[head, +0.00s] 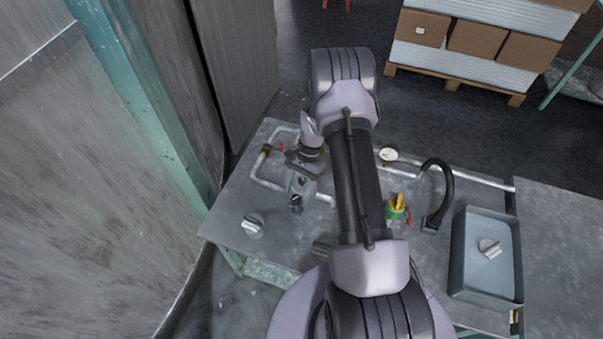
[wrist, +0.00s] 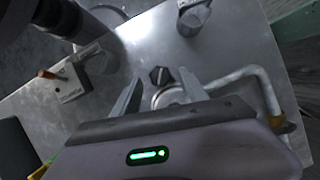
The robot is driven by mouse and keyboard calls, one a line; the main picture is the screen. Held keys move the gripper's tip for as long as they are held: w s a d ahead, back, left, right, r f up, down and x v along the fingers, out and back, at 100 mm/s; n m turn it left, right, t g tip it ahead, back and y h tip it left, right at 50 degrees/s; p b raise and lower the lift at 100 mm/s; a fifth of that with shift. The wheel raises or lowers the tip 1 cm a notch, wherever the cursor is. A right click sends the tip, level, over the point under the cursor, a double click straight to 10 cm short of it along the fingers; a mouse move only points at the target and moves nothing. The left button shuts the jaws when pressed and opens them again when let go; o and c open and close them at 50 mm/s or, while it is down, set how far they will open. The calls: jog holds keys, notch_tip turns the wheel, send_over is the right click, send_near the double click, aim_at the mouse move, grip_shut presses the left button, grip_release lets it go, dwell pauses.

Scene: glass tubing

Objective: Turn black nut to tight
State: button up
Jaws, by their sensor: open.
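The black nut (wrist: 160,76) shows in the wrist view as a small dark faceted piece on the grey metal bench. In the picture it lies between the tips of my gripper (wrist: 160,80), close to them; I cannot tell the height gap. The two jaws are apart with nothing held. In the head view my gripper (head: 300,187) hangs over the left part of the bench, and a small dark piece just below it looks like the nut (head: 296,202). A pale round ring, partly hidden by my gripper body, sits behind the nut between the fingers.
Bent pale tubing (wrist: 266,92) runs close to the right finger. A grey knob (head: 253,222) stands on the bench at left. A gauge (head: 388,154), a yellow-green valve (head: 396,207), a black curved hose (head: 446,185) and a grey tray (head: 514,260) stand to the right.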

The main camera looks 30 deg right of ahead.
jog(key=p+v, duration=0.3)
jog(key=v, duration=1.2)
jog(key=shift+r, duration=0.3)
